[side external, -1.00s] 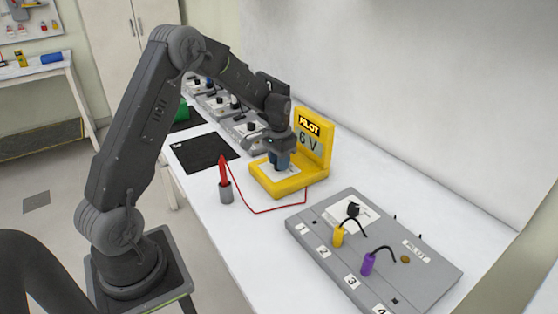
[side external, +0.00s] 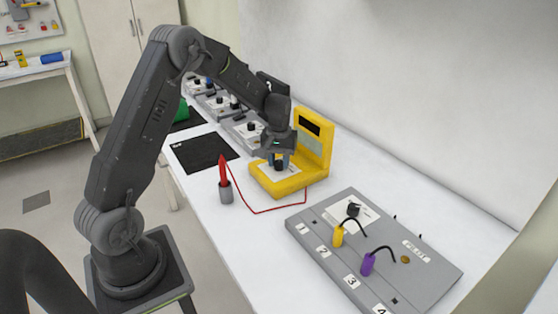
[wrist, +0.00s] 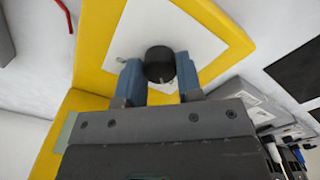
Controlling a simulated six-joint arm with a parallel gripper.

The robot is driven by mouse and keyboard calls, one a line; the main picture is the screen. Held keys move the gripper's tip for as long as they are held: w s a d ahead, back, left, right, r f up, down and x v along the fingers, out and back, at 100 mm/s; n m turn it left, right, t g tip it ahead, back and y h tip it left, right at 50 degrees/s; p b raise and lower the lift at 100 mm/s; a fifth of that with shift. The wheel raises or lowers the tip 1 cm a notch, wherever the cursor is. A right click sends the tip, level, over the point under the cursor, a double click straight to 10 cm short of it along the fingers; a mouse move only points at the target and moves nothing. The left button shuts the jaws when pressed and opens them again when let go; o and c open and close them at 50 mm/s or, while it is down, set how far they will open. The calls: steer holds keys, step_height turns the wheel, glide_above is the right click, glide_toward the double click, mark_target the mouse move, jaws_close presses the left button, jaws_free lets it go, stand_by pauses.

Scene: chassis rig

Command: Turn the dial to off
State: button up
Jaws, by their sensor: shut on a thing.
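The yellow tester (side external: 291,186) stands on the white bench, with an upright back panel and a flat base. The round black dial (wrist: 159,61) sits on a white plate (wrist: 190,30) on the tester's base. My gripper (side external: 279,159) points down over the base. In the wrist view its two blue fingers are on either side of the dial, shut on it. The dial's markings and pointer cannot be read.
A red probe (side external: 224,172) stands in a grey holder left of the tester, its red lead looping across the bench. A grey panel (side external: 420,270) with yellow and purple plugs lies in front. A black mat (side external: 203,151) and several grey units are behind.

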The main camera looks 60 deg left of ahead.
mark_target(279, 162)
stand_by(0.3)
steer(key=o, duration=0.9)
steer(key=shift+o, duration=0.2)
step_height(279, 162, up, 14)
stand_by(0.3)
